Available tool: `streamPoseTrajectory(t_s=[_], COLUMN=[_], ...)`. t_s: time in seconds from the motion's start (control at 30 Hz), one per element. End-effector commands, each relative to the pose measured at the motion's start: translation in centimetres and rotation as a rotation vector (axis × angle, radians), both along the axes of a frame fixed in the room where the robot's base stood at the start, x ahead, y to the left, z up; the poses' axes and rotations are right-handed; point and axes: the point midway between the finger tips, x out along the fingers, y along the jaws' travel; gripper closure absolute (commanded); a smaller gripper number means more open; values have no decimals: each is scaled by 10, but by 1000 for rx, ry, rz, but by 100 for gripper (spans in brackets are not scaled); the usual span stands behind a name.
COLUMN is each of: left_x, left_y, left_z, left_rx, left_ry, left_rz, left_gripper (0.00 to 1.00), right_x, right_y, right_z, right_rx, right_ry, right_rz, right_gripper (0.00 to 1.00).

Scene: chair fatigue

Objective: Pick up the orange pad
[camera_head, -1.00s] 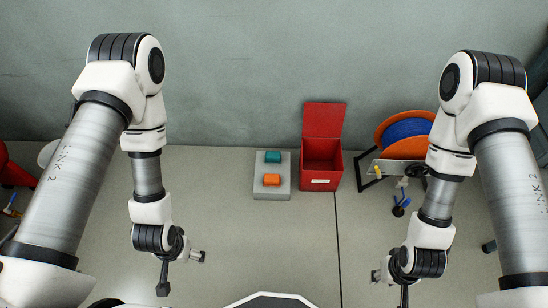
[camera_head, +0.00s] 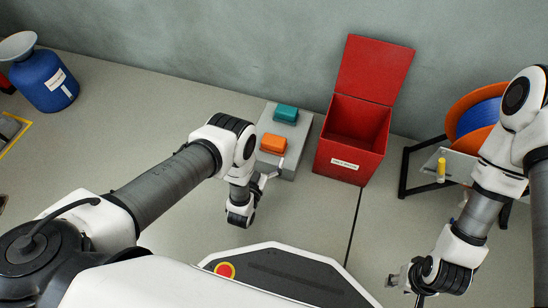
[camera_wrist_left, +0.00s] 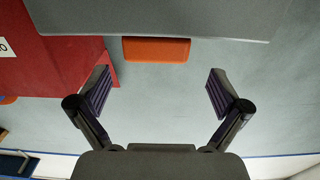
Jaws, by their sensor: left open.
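The orange pad (camera_head: 273,143) sits on the near half of a grey block (camera_head: 301,155), with a teal pad (camera_head: 286,114) behind it. My left gripper (camera_head: 268,178) is just in front of the block, close to the orange pad and apart from it. In the left wrist view, the left gripper's fingers (camera_wrist_left: 158,92) are spread wide with nothing between them. The orange pad (camera_wrist_left: 156,50) shows ahead, between the two finger directions, against the grey surface. My right gripper (camera_head: 392,282) is low at the right, away from the block; its finger opening is not clear.
An open red box (camera_head: 345,155) stands right of the block; its red side also shows in the left wrist view (camera_wrist_left: 55,65). An orange and blue reel (camera_head: 480,118) on a black frame stands farther right. A blue container (camera_head: 45,82) is at far left. Floor between is clear.

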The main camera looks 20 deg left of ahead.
Motion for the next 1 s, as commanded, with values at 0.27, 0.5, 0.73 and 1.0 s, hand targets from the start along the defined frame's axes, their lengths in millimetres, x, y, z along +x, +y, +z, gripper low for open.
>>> streamPoseTrajectory(t_s=[0.27, 0.5, 0.73, 1.0], left_x=[37, 75, 77, 77], left_y=[-4, -8, -8, -8], left_z=[-3, -2, 1, 1], left_rx=[-1, -1, -1, -1], left_ry=[-14, -11, -9, -9], left_rz=[-1, -1, -1, -1], left_gripper=[0, 0, 4, 52], right_x=[2, 5, 6, 6], right_y=[-1, -1, -1, -1], right_z=[-26, -52, -50, -50], right_rx=[0, -3, -3, -3], right_ry=[-4, -15, -17, -16], right_rz=[-5, -5, -3, -3], right_gripper=[60, 60, 60, 60])
